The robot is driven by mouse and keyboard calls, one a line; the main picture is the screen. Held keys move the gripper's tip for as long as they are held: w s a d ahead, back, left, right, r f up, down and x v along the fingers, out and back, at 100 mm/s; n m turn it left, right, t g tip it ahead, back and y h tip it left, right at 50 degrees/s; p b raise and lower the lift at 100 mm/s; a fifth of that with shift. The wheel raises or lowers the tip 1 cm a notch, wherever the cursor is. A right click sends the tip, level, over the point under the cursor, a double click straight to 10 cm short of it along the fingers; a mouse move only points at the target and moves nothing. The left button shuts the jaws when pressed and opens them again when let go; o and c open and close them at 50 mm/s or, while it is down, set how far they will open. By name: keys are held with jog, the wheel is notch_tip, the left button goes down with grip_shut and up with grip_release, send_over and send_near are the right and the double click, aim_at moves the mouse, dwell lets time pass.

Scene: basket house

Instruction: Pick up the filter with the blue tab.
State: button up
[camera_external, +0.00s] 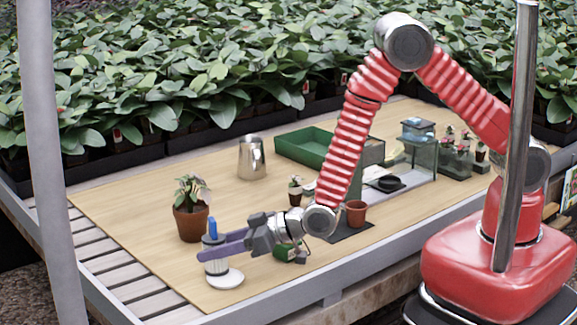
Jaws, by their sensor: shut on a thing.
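The filter with the blue tab (214,264) stands upright near the front left of the wooden board. Its blue tab (213,229) sticks up above my gripper's fingers. My gripper (214,248) reaches in from the right, low over the board, with its purple fingers shut on the filter's upper part. A white round disc (227,279) is at the filter's foot; I cannot tell whether the filter touches it or is slightly above it.
A potted plant (190,222) stands close behind the filter. A metal pitcher (252,158) and a green tray (305,147) are further back. A green object (288,252) lies below my wrist. A terracotta pot (356,213) and a glass tank (415,150) stand right.

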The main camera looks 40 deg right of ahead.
aim_at(213, 219)
jog(key=shift+c, duration=1)
jog(key=shift+r, duration=5.05)
